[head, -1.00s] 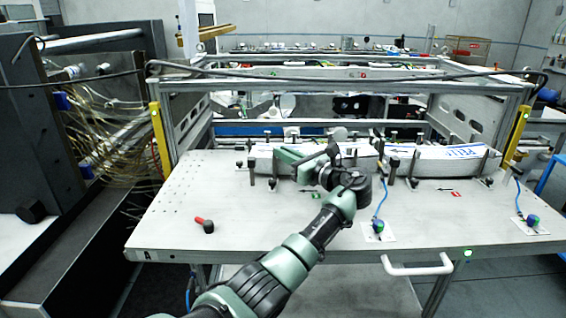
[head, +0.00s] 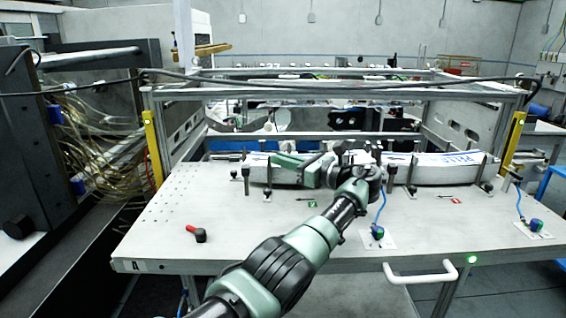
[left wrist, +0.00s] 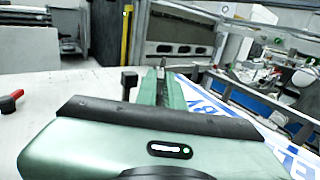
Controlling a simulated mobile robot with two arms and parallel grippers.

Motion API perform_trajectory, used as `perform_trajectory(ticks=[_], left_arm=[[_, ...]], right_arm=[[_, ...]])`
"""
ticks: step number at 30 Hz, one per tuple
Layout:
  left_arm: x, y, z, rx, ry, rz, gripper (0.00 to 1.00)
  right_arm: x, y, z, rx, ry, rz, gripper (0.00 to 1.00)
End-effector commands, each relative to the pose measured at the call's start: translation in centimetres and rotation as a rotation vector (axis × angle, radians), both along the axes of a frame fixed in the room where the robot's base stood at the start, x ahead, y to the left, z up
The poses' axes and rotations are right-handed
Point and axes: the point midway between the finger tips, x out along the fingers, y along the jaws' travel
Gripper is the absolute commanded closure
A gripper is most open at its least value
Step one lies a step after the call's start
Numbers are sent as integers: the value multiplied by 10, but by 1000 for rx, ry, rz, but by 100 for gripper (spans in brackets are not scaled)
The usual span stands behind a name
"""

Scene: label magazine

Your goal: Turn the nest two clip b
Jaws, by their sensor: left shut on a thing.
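My left gripper (head: 278,160) reaches over the left part of the label row at the back of the table. In the left wrist view its fingers (left wrist: 160,88) are shut on a dark clip, of which only a small top part shows between them. Which clip it is cannot be read. A white label stack with blue print (head: 258,168) lies beside and partly behind the hand. Another label stack (head: 448,167) lies to the right. Other black clip posts (head: 246,181) stand in front of the stacks. My right gripper is not in view.
A red-handled black knob (head: 196,234) lies on the clear front left of the table (head: 160,220). Blue-green buttons (head: 377,233) with cables stand at the front right. A metal frame with yellow side posts (head: 153,145) surrounds the back. A white handle (head: 420,274) juts from the front edge.

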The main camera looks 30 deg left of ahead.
Motion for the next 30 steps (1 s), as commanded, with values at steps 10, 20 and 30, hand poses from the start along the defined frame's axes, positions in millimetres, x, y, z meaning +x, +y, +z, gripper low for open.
perform_trajectory(ticks=[10,20,30], left_arm=[[-1,1,-4,-6,5,3,83],[0,0,-2,-3,2,1,69],[-2,-42,-6,-4,1,-2,69]], right_arm=[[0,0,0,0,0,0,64],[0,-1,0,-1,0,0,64],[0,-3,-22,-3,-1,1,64]])
